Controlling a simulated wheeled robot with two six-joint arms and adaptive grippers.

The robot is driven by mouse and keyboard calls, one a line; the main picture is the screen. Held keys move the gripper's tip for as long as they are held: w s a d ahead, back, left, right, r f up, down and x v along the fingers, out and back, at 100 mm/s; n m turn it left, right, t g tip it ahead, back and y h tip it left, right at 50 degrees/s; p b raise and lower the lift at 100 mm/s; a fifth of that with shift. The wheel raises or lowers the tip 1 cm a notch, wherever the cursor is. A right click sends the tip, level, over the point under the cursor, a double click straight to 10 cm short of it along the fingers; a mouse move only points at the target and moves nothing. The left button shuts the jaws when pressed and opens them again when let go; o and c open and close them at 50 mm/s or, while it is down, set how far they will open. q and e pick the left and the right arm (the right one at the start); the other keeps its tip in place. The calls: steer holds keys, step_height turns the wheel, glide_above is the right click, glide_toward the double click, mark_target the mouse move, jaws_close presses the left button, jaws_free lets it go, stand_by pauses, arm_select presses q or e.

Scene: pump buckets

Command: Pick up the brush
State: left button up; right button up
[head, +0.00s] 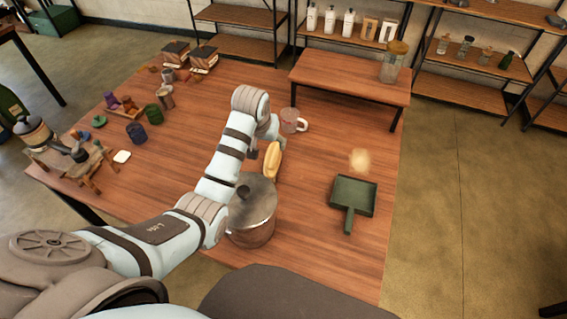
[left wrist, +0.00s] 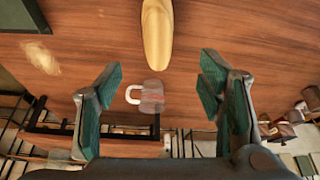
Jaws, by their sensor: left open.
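The yellow, elongated brush (head: 272,160) lies on the wooden table, just right of my left arm's end and behind the lidded pot. Its tapered end also shows at the top middle of the left wrist view (left wrist: 158,35). My left gripper (left wrist: 160,70) is open and empty above the table, with its dark teal fingers spread wide and apart from the brush. In the head view the fingers are mostly hidden by the wrist. My right gripper is not in view.
A lidded metal pot (head: 252,222) stands close in front of the brush. A mug (head: 293,122) stands just behind it. A green dustpan (head: 353,195) and a dust pile (head: 360,160) lie to the right. A raised wooden shelf (head: 345,80) stands at the back.

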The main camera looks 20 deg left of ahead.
mark_target(272, 156)
arm_select(q)
steer(key=b+x, duration=0.1)
steer(key=x, duration=0.3)
steer(key=b+x, duration=0.1)
steer(key=x, duration=0.3)
steer(key=b+x, duration=0.1)
steer(key=x, duration=0.3)
steer(key=shift+s+d+f+b, duration=0.1)
steer(key=shift+d+f+b, duration=0.15)
steer(key=shift+f+b, duration=0.15)
steer(key=shift+r, duration=0.1)
steer(key=shift+f, duration=0.2)
steer(key=shift+c, duration=0.4)
steer(key=c, duration=1.2)
steer(key=shift+r, duration=0.1)
step_height(272, 156, up, 20)
steer(key=p, duration=0.3)
steer(key=shift+r+p, duration=0.2)
steer(key=shift+p, duration=0.15)
